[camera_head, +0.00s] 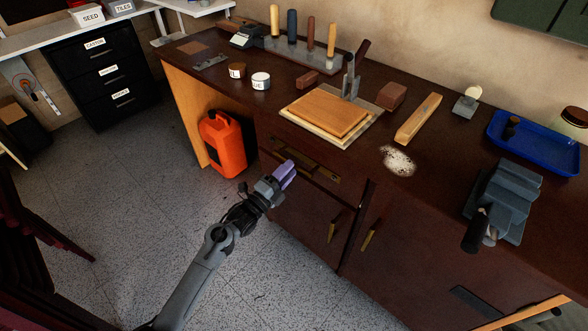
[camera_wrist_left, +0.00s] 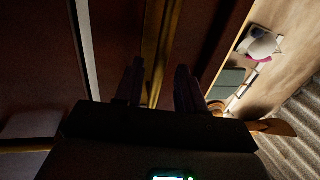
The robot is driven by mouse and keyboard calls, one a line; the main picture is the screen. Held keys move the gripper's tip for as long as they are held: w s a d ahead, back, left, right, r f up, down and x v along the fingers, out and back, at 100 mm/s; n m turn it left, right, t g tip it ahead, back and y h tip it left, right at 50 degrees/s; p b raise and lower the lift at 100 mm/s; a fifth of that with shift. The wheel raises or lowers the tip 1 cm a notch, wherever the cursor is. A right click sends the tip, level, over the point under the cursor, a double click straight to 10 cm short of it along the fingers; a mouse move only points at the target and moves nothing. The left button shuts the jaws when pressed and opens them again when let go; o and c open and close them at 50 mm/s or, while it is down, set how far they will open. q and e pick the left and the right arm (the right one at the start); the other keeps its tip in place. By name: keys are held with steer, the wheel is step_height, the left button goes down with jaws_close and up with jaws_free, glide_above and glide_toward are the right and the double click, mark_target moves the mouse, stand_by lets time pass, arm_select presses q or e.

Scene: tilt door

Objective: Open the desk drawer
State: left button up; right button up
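The dark reddish-brown desk drawer (camera_head: 310,158) is under the desktop, with a long brass handle (camera_head: 322,172) on its front. It looks closed, though the gripper partly blocks it. My left gripper (camera_head: 287,172), with purple fingertips, is at the left end of the drawer front. In the left wrist view, the two dark fingers (camera_wrist_left: 158,88) are apart, and a brass strip (camera_wrist_left: 155,45), likely the handle, runs between and beyond them. I cannot tell whether they touch it. My right gripper is in neither view.
Cupboard doors with brass handles (camera_head: 369,236) are below the drawer. The desktop holds a wooden board (camera_head: 325,111), a grey vise (camera_head: 500,200) and a blue tray (camera_head: 540,150). An orange canister (camera_head: 222,145) stands in the left opening. The grey floor (camera_head: 130,190) is clear left of my arm.

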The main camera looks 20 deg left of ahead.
arm_select(q)
steer(key=shift+b+x, duration=0.5)
steer(key=shift+x, duration=1.1)
steer(key=shift+c, duration=0.2)
jaws_close()
